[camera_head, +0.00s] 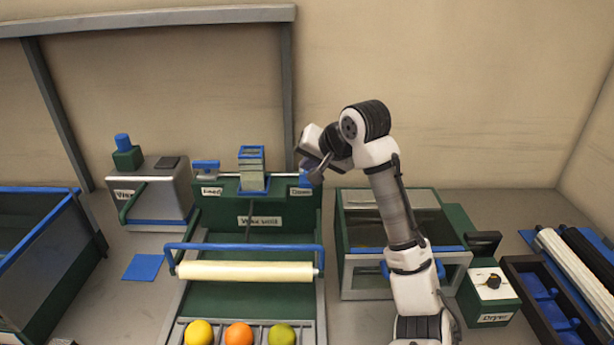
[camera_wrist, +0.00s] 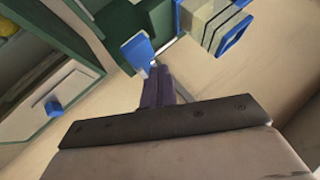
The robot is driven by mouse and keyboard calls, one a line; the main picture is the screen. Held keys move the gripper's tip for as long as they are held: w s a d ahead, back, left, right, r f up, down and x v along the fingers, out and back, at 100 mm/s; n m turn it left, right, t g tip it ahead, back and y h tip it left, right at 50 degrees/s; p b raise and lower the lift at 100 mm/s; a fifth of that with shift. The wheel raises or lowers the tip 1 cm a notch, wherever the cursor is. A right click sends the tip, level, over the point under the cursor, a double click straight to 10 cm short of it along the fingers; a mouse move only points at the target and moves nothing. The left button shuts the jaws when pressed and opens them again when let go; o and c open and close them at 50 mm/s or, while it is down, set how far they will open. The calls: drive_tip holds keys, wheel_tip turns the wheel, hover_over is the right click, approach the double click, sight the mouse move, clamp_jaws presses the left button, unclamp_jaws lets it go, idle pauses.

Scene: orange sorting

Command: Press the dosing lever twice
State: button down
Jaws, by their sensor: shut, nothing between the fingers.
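The dosing lever (camera_head: 305,179) is a small blue lever at the right end of the green wax mill, above a white label that seems to read "Doser". In the wrist view the blue lever (camera_wrist: 138,50) lies just beyond my fingertips. My gripper (camera_head: 318,175) is shut and empty, right beside the lever in the head view. In the wrist view my closed gripper fingers (camera_wrist: 158,82) point at the lever's near edge. I cannot tell whether they touch it. The wrist and fingers partly cover the lever in the head view.
A second blue lever (camera_head: 206,164) stands left of the hopper (camera_head: 252,168). A roller (camera_head: 245,271) crosses the machine above an orange (camera_head: 238,333) and other fruit. A glass-fronted box (camera_head: 362,230) stands right of the mill, and a dryer box (camera_head: 490,297) stands further right.

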drive_tip(key=shift+r+p, duration=1.8)
drive_tip(key=shift+r, duration=0.5)
drive_tip(key=shift+f, duration=0.15)
